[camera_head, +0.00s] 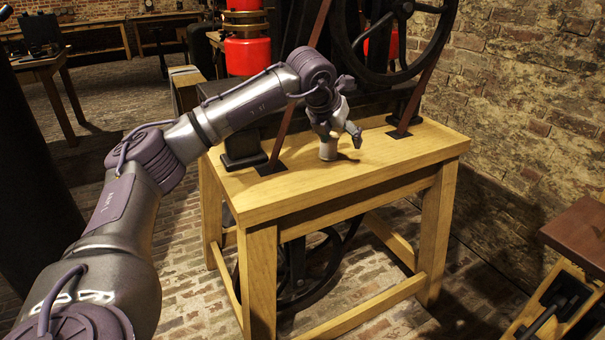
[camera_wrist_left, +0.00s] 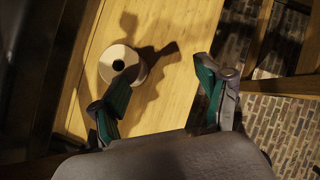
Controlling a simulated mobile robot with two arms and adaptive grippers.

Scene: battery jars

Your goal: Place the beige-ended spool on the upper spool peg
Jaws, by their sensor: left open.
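The beige-ended spool (camera_head: 328,149) stands upright on the wooden table, just below my left gripper. In the left wrist view the spool (camera_wrist_left: 121,66) shows its round beige end with a dark centre hole. It lies beyond the left fingertip, not between the fingers. My left gripper (camera_head: 337,130) is open and above the table; in the wrist view its two fingers (camera_wrist_left: 160,88) are spread with bare wood between them. The upper spool peg cannot be made out in either view. My right gripper is not in view.
The wooden table (camera_head: 350,185) carries a black machine with a large wheel (camera_head: 405,40) and slanted brown bars at its back. The table's front right top is clear. A brick wall (camera_head: 530,90) stands behind, and a brown-topped table (camera_head: 582,235) is at far right.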

